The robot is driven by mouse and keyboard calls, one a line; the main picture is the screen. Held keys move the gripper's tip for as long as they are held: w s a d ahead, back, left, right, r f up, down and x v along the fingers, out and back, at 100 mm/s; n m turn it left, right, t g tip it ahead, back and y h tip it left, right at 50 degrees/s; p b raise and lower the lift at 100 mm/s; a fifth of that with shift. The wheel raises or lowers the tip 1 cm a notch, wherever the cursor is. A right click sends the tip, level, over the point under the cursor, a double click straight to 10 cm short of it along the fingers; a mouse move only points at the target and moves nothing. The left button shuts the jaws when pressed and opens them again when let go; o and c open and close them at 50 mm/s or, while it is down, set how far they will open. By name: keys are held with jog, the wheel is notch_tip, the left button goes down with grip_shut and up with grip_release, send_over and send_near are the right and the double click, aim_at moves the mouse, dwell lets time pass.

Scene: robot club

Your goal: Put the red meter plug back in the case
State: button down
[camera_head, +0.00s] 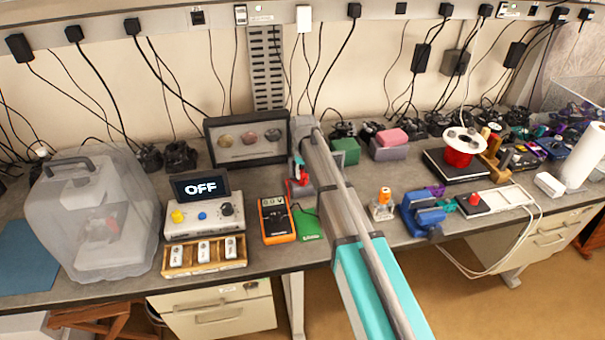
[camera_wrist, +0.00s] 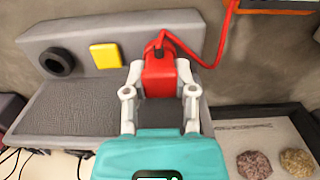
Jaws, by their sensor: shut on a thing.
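The red meter plug (camera_wrist: 160,72) is held between the two white fingers of my gripper (camera_wrist: 160,88) in the wrist view. A red lead runs from it towards the orange meter (camera_wrist: 262,4) at the top edge. The grey case (camera_wrist: 90,30) lies below the plug, with a dark lining, a black ring (camera_wrist: 55,62) and a yellow block (camera_wrist: 105,56). I cannot tell how high the plug is above it. In the head view the plug (camera_head: 303,176) shows small beside my arm, which hides most of the case. The orange meter (camera_head: 277,219) lies on the bench to the left.
A framed display (camera_head: 247,138) stands behind. A control box reading OFF (camera_head: 203,212) and a wooden tray (camera_head: 205,267) are left of the meter. A green board (camera_head: 308,223) lies near my arm. An orange-capped bottle (camera_head: 382,205) and a blue vise (camera_head: 422,212) are to the right.

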dwell(0.6)
jog(key=shift+c, duration=1.8)
grip_release()
jog(key=shift+f, duration=0.1)
